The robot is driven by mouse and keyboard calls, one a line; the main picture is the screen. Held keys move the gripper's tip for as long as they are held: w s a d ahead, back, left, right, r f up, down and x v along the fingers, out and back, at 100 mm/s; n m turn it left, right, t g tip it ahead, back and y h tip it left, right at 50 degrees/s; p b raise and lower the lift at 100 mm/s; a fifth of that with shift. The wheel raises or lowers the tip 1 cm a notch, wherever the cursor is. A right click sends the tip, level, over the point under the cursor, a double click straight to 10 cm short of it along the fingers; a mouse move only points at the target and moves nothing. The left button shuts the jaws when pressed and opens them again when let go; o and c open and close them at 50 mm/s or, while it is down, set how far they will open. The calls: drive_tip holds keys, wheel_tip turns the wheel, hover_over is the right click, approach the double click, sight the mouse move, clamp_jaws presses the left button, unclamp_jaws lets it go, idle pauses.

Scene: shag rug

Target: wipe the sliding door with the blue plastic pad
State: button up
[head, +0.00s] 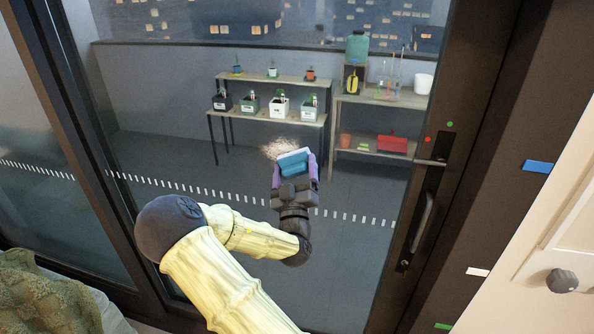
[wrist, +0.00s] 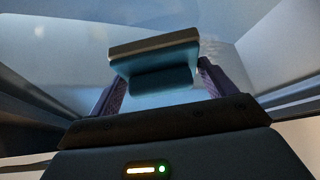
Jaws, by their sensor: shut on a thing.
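The sliding door (head: 380,250) is a large glass pane in a dark frame, filling the middle of the head view. A pale, scratchy smudge (head: 279,147) is on the glass just above and left of the pad. My gripper (head: 295,170) has purple fingers and is shut on the blue plastic pad (head: 294,158), which has a pale face edge. In the wrist view the pad (wrist: 155,62) sits between both fingers, facing the glass. I cannot tell whether the pad touches the glass. The pad may hide part of the smudge.
Behind the glass stand shelves with potted plants (head: 279,107) and a red box (head: 392,145). The door handle (head: 424,222) is at the right. A white cabinet with a dark knob (head: 561,281) stands far right. A green shaggy cover (head: 45,290) lies lower left.

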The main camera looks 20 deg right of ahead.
sight(281, 172)
drive_tip(key=shift+a, duration=0.1)
drive_tip(key=shift+w+a, duration=1.1)
drive_tip(key=shift+a, duration=0.2)
drive_tip(key=shift+w+a+b, duration=0.2)
drive_tip(key=shift+w+a, duration=0.35)
drive_tip(key=shift+a, duration=0.2)
drive_tip(key=shift+w+a+b, duration=0.2)
drive_tip(key=shift+w+a, duration=0.3)
drive_tip(key=shift+a, duration=0.25)
drive_tip(key=shift+w+a+b, duration=0.35)
drive_tip(key=shift+w+a, duration=0.65)
drive_tip(key=shift+a, duration=0.3)
drive_tip(key=shift+w+a+r, duration=0.1)
drive_tip(key=shift+r, duration=0.1)
